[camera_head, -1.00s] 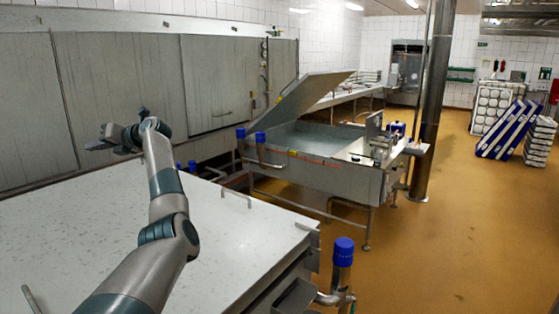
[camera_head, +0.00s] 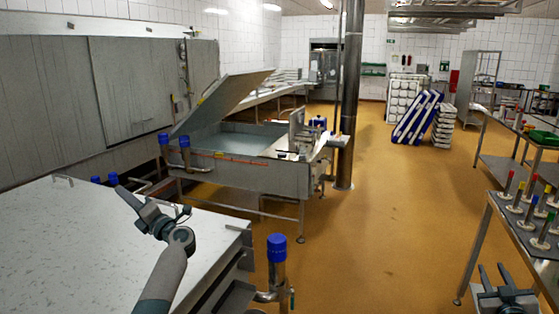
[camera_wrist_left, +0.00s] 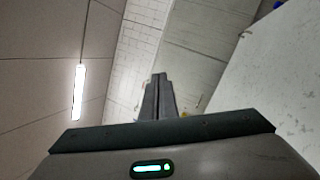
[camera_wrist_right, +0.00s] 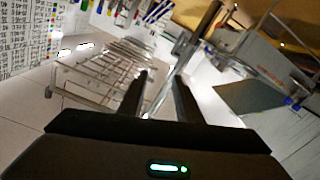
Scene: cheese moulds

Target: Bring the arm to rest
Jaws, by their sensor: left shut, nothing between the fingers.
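My left arm reaches in from the bottom of the head view over the pale worktop's right part. Its gripper (camera_head: 120,189) points to the upper left above the worktop and is empty. In the left wrist view its two fingers (camera_wrist_left: 159,82) are together, with wall and ceiling behind them. My right gripper (camera_head: 492,274) shows at the bottom right of the head view, beside the metal table. In the right wrist view its fingers (camera_wrist_right: 164,82) stand apart with nothing between them.
The pale worktop (camera_head: 60,235) fills the lower left. A blue-capped pipe (camera_head: 277,262) stands by its right edge. A steel vat (camera_head: 240,172) stands behind. The metal table (camera_head: 519,222) at right bears several coloured-handled tools. Orange floor (camera_head: 400,230) between is clear.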

